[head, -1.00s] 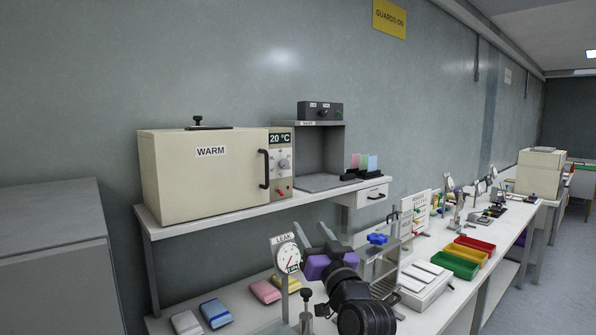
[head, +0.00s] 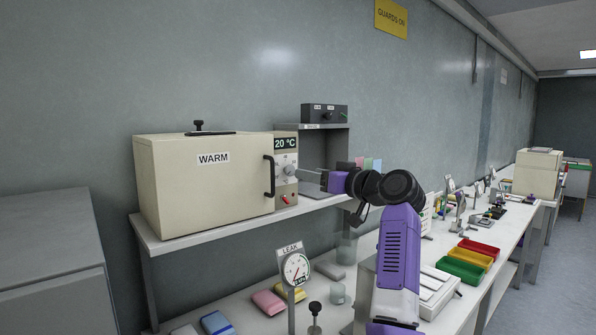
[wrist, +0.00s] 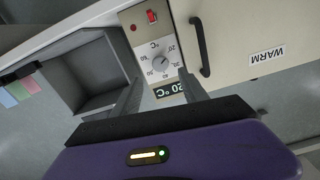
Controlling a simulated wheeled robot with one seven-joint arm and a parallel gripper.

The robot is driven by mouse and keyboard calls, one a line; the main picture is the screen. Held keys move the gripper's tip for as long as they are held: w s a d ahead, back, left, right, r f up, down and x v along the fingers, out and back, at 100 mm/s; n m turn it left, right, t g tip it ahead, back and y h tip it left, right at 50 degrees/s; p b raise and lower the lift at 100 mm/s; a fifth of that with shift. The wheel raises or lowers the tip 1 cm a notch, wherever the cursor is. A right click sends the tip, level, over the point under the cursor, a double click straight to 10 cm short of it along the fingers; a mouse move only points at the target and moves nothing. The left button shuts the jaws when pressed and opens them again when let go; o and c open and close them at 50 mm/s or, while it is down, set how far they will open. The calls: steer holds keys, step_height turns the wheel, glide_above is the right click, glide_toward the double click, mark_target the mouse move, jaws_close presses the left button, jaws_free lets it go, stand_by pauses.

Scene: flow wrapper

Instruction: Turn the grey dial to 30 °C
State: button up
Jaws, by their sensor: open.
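The grey dial (wrist: 160,63) is a round knob on the pale control panel of the cream WARM oven (head: 205,185). The wrist view shows it upside down, with temperature marks around it. In the head view the dial (head: 289,170) shows just left of my fingers. The display (head: 286,143) above it reads 20 °C; it also shows in the wrist view (wrist: 171,89). My gripper (wrist: 158,78) is open, facing the panel, with its fingertips apart on either side of the dial in the picture. Nothing is between the fingers. I cannot tell whether they touch the dial.
A red switch (wrist: 152,16) sits on the panel beyond the dial. The oven's black door handle (wrist: 200,46) stands out close beside the panel. A grey open-fronted box (head: 312,148) stands on the other side. The oven rests on a white shelf (head: 235,222).

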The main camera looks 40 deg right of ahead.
mark_target(292, 170)
steer(key=shift+w+a+p, duration=0.2)
steer(key=shift+w+p, duration=0.6)
steer(key=shift+w, duration=2.8)
steer(key=shift+c, duration=0.4)
jaws_close()
